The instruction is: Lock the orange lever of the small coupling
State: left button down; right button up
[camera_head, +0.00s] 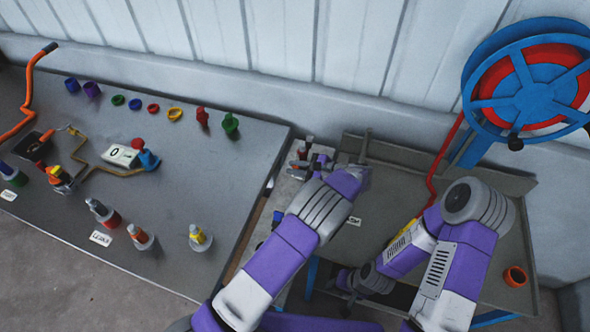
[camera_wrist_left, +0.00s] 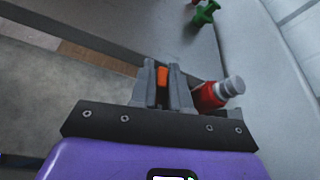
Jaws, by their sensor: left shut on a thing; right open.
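My left gripper (camera_head: 304,166) is at the narrow grey strip between the two tables. In the left wrist view, its fingers (camera_wrist_left: 163,84) are closed around the orange lever (camera_wrist_left: 162,76), whose upper part shows between them. A red fitting with a grey cylindrical end (camera_wrist_left: 222,93) lies just right of the fingers; I cannot tell whether it belongs to the small coupling. The coupling's body under the lever is hidden by the gripper. My right gripper (camera_head: 346,281) is low in the middle of the head view, open and away from the lever.
The left grey table (camera_head: 190,190) carries several coloured caps, rings and fittings, and a gauge reading 0 (camera_head: 122,155). The right table (camera_head: 465,262) holds an orange cup (camera_head: 515,276). A large blue and red wheel (camera_head: 528,85) stands behind it. A red pipe (camera_head: 445,155) rises nearby.

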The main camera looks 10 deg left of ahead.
pick_arm(q)
jog(key=shift+w+d+r+m, duration=0.1)
jog(key=shift+w+m, duration=0.15)
jog(key=shift+m, duration=0.05)
dwell(0.4)
jog(key=c, duration=1.2)
grip_release()
jog(key=shift+v, duration=3.75)
jog(key=shift+c, duration=0.2)
